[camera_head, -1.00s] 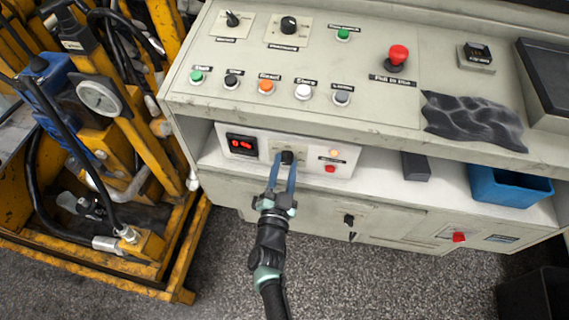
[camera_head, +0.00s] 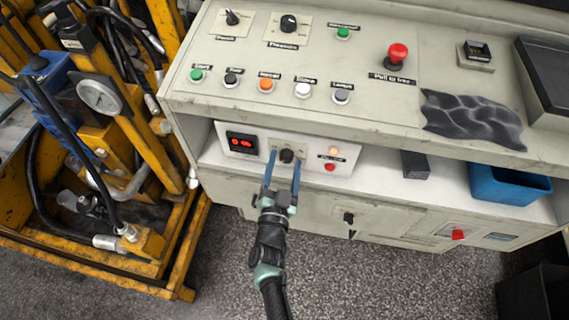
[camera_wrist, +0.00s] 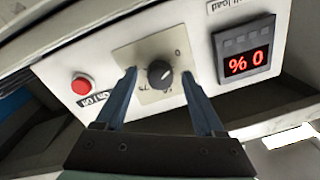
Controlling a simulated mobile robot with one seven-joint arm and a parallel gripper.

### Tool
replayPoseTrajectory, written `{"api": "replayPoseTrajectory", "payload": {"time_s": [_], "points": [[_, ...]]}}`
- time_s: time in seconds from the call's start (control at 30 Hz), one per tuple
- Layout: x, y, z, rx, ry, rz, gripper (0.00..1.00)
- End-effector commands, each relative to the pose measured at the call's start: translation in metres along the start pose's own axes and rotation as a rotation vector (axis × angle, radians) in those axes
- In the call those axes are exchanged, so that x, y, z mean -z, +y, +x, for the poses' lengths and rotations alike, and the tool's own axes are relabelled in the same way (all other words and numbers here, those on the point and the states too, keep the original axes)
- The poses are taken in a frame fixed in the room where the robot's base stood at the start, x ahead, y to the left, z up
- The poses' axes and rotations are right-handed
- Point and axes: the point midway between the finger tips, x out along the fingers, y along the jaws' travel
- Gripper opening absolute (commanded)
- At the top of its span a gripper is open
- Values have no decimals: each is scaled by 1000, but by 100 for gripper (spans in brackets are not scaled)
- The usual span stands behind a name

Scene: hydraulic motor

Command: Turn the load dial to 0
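The load dial (camera_head: 287,156) is a black knob on a pale plate on the small control box. It shows clearly in the wrist view (camera_wrist: 160,75). My gripper (camera_head: 284,157) has its two blue fingers spread on either side of the dial. In the wrist view, the open fingertips (camera_wrist: 159,73) show a gap to the knob on both sides, and nothing is held. The red digital display (camera_head: 242,144) reads 0 %; it appears as "% 0" in the wrist view (camera_wrist: 248,62).
A red button (camera_head: 330,167) and a lit orange lamp (camera_head: 334,151) sit right of the dial. The console's overhanging top (camera_head: 370,128) is just above the box. A blue bin (camera_head: 508,186) stands on the shelf at right; yellow machinery (camera_head: 130,130) is at left.

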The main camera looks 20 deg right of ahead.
Motion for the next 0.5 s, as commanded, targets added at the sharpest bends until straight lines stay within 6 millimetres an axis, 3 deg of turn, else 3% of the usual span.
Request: {"api": "replayPoseTrajectory", "payload": {"time_s": [0.27,0.5], "points": [[0,-1,-10,2,-2,-1,71],[2,-1,-58,3,-5,-1,71]]}}
